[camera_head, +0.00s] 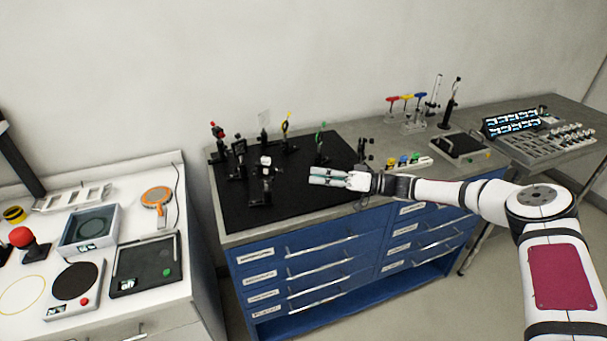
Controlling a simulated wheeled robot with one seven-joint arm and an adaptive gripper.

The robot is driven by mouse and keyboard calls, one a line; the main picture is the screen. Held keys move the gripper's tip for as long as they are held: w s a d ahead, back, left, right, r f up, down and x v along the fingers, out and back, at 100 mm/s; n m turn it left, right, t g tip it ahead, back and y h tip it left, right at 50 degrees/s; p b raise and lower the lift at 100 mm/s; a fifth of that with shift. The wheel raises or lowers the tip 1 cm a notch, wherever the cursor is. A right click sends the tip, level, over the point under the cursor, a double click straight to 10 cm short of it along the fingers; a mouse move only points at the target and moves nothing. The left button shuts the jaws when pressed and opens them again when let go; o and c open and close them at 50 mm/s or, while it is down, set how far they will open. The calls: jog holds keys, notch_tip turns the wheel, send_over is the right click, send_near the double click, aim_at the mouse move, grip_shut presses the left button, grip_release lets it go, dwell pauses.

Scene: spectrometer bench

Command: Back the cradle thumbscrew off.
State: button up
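Several dark optical mounts stand on the black breadboard (290,204). One mount with a pale top (266,162) stands left of my gripper. Others carry a red knob (217,130), a yellow tip (287,118) and a green part (322,128). I cannot tell which is the cradle, and its thumbscrew is too small to make out. My gripper (312,175) reaches in from the right over the breadboard's front right part, with its fingers pointing left. It appears apart from the mounts. The fingers lie close together, and whether a gap is between them is unclear.
The breadboard lies on a grey bench over blue drawers (300,270). Small coloured items (404,161) sit right of it, with a rack of coloured-handled tools (407,110) behind. A white bench (205,290) with instruments stands left. The breadboard's front left is clear.

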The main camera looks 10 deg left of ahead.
jog(key=shift+d, duration=1.15)
jog(key=s+d+r+n+g+h+b, duration=0.1)
jog(key=s+r+g+h+b, duration=0.15)
jog(key=s+r+h, duration=0.75)
jog(key=s+d+r+m+t+h+b, duration=0.1)
jog(key=s+d+r+m+t+h, duration=0.2)
jog(key=s+d, duration=0.35)
jog(key=s+d+r+m+t+h+b, duration=0.1)
jog(key=s+d+r+m+h, duration=0.15)
jog(key=s+d+r, duration=0.4)
jog(key=s+d+r+m+t+h+b, duration=0.1)
jog(key=s+d+m+t+h, duration=0.1)
jog(key=s+d+m, duration=0.3)
jog(key=s+d+t, duration=0.1)
jog(key=s+d, duration=0.3)
jog(key=s, duration=0.3)
jog(key=shift+d, duration=0.2)
